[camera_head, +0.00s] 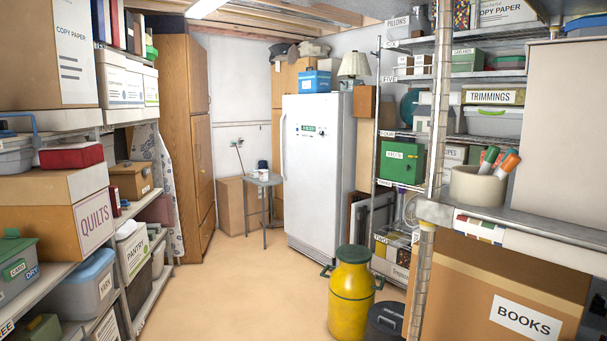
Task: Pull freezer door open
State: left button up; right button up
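The white upright freezer (319,180) stands at the back of the room, right of centre. Its door faces me and looks shut. A long vertical handle (283,147) runs along the door's left edge. A small label with green on it is on the upper door. A blue box and a lamp stand on top of or just beside the freezer's top. Neither of my grippers shows in the head view.
Shelves with boxes line the left. Wire shelving (437,120) and a large BOOKS box (510,300) crowd the right. A yellow milk can (351,300) stands on the floor before the freezer's right side. A small grey table (264,182) is left of the freezer. The middle floor (240,290) is clear.

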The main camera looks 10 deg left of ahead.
aim_at(311, 169)
jog(key=i+j+u, duration=0.8)
jog(key=i+j, duration=0.15)
jog(key=i, duration=0.6)
jog(key=i+j, duration=0.15)
jog(key=i, duration=0.55)
jog(key=i+z, duration=0.15)
jog(key=i, duration=2.35)
